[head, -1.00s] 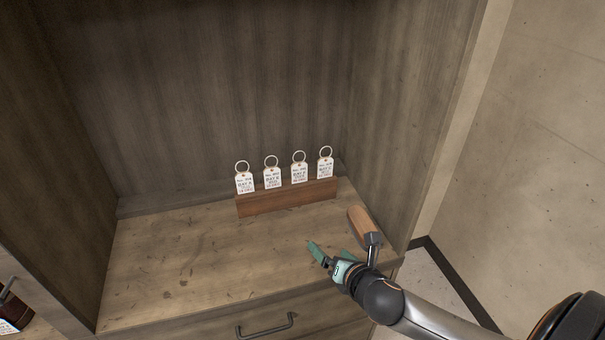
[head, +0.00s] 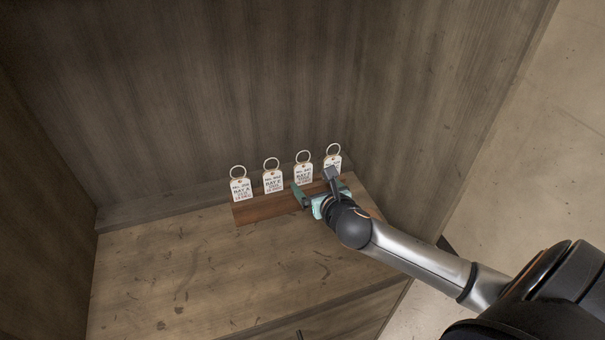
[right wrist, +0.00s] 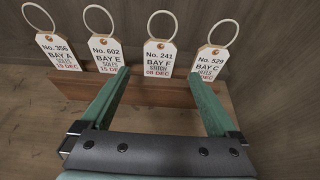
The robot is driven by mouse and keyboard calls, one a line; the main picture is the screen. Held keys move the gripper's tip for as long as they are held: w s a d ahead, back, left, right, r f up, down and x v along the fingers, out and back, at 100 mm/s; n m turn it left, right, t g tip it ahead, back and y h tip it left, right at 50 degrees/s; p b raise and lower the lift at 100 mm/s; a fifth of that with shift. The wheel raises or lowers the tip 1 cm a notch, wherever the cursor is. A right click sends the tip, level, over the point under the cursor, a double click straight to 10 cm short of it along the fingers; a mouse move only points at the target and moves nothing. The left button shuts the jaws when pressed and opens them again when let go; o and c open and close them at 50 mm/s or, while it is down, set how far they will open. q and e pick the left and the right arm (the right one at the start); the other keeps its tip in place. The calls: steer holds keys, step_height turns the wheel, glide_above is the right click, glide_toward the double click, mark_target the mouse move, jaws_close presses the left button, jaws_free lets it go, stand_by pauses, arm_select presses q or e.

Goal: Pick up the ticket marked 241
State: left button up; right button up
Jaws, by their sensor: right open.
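The ticket marked 241 (right wrist: 159,59) is a white tag reading BAY F, with a metal ring on top. It stands upright in a reddish wooden holder (right wrist: 150,94), third from the left in the row. In the head view the ticket (head: 303,174) stands toward the right of the holder (head: 262,209). My right gripper (right wrist: 158,74) is open and empty, its green fingers pointing at the row. In the right wrist view, ticket 241 shows between the fingertips, which overlap the edges of its neighbours. In the head view the right gripper (head: 316,190) is over the holder's right part. My left gripper is not in view.
Tickets 356 (right wrist: 58,52), 602 (right wrist: 106,54) and 529 (right wrist: 209,63) stand close beside it in the same holder. The cabinet's back and right walls are near. The shelf (head: 180,265) in front and to the left is clear.

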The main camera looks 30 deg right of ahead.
mark_target(304, 175)
steer(key=shift+b+x, duration=0.35)
steer(key=shift+x, duration=3.3)
steer(key=shift+a+f, duration=0.1)
steer(key=c, duration=1.4)
